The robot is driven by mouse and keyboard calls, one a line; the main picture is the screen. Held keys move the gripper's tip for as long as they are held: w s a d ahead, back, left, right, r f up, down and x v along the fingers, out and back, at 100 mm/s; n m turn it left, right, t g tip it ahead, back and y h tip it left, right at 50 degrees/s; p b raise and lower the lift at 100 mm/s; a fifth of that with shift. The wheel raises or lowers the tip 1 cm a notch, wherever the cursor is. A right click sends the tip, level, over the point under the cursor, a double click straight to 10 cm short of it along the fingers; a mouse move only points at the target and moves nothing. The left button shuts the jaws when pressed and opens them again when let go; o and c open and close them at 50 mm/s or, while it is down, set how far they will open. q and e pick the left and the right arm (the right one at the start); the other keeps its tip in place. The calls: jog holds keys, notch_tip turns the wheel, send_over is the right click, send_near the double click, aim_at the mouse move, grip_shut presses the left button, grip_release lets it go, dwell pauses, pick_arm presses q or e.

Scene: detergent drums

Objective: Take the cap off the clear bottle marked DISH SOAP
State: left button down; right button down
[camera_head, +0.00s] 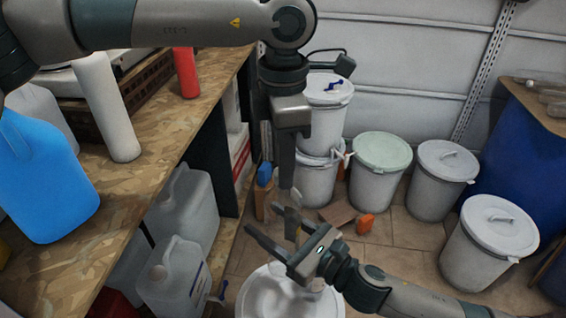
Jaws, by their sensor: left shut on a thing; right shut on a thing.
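My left gripper (287,165) comes down from above and points at the floor, seen nearly edge-on. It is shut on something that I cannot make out. My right gripper (270,222) comes in from the lower right, just below the left one. Its fingers are spread apart around something that I cannot make out clearly. The two grippers are close together over a white drum lid (268,292). I cannot pick out the clear bottle marked DISH SOAP or its cap for certain; no such lettering is readable.
A wooden bench (150,205) on the left bears a blue jug (45,185), a white cylinder (105,105) and a red cylinder (186,72). Pale jugs (172,280) stand below. Lidded drums (380,170) stand behind and right. An orange item (365,223) lies on the tiled floor.

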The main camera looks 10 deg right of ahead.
pick_arm(q)
jog(key=shift+r, duration=0.3)
dwell(0.6)
jog(key=shift+r, duration=0.75)
jog(key=shift+r, duration=0.15)
jog(key=shift+r, duration=1.9)
